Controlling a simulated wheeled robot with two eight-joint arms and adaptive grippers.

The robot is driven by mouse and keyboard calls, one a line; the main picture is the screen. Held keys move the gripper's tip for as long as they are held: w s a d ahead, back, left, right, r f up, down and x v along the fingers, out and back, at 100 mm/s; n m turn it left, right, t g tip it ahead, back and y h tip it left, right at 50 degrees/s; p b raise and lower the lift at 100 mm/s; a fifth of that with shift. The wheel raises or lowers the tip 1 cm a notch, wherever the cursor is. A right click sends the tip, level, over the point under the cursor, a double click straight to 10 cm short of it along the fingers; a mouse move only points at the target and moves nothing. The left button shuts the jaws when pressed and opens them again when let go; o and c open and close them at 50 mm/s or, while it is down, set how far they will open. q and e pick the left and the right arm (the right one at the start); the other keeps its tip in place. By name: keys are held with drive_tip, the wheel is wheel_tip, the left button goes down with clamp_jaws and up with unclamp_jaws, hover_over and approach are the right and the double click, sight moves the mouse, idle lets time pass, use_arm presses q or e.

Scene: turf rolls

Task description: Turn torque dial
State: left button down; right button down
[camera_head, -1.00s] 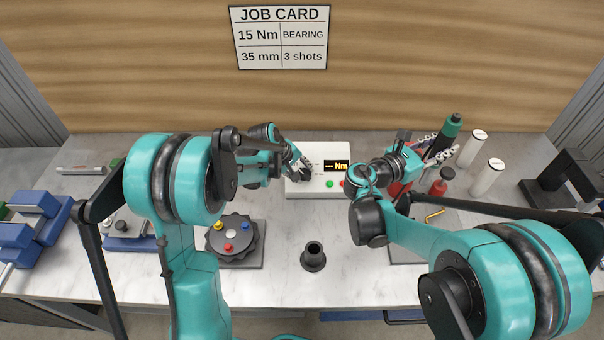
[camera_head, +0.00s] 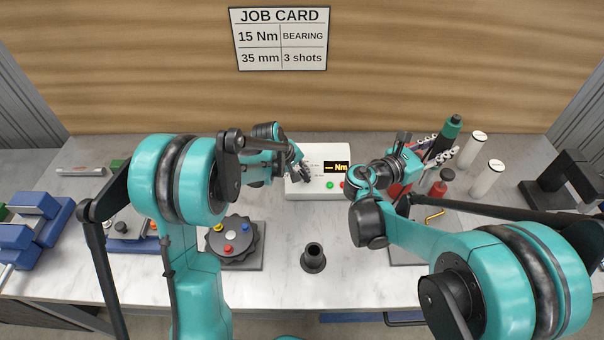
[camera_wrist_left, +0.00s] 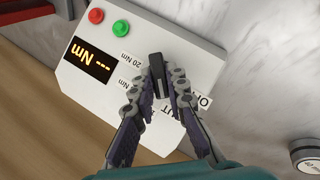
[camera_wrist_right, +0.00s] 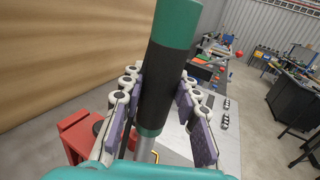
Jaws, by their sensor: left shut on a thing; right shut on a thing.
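A white torque box (camera_head: 313,151) stands at the back middle of the bench. Its lit display (camera_head: 336,167) reads dashes and "Nm", and it has a green and a red button. The black torque dial (camera_wrist_left: 156,68) shows between my left fingers in the left wrist view, near printed labels, one reading "20 Nm". My left gripper (camera_head: 298,168) is shut on the dial. My right gripper (camera_head: 438,150) is shut on an upright tool with a black and teal handle (camera_wrist_right: 158,85), at the right. The tool's lower end is mostly hidden.
A job card (camera_head: 282,38) on the wall reads 15 Nm, bearing, 35 mm, 3 shots. A dark round turntable (camera_head: 232,258) with coloured knobs and a black cup (camera_head: 313,258) stand in front. White cylinders (camera_head: 471,148) and a red bottle (camera_head: 439,185) stand near my right gripper.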

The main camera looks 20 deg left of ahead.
use_arm(q)
drive_tip(key=m+y, duration=0.1)
drive_tip(key=m+g, duration=0.1)
drive_tip(key=m, duration=0.1)
drive_tip(key=shift+w+d+g+y, duration=0.2)
drive_tip(key=shift+g+y, duration=0.1)
drive_tip(key=shift+y, duration=0.1)
drive_tip(key=m+y, duration=0.2)
drive_tip(key=m, duration=0.2)
drive_tip(key=shift+d+g+b, duration=0.2)
drive_tip(key=shift+g+b, duration=0.2)
use_arm(e)
drive_tip(key=shift+f, duration=0.35)
use_arm(q)
drive_tip(key=m+y, duration=0.1)
drive_tip(key=m, duration=0.1)
drive_tip(key=m+y+b, duration=0.1)
drive_tip(key=shift+d+m+y, duration=0.25)
drive_tip(key=shift+m+y, duration=0.05)
use_arm(e)
drive_tip(key=shift+f, duration=0.65)
use_arm(q)
drive_tip(key=shift+d+m+y+b, duration=0.1)
drive_tip(key=shift+m+y+b, duration=0.75)
drive_tip(key=shift+m, duration=0.65)
use_arm(e)
drive_tip(key=shift+f, duration=0.6)
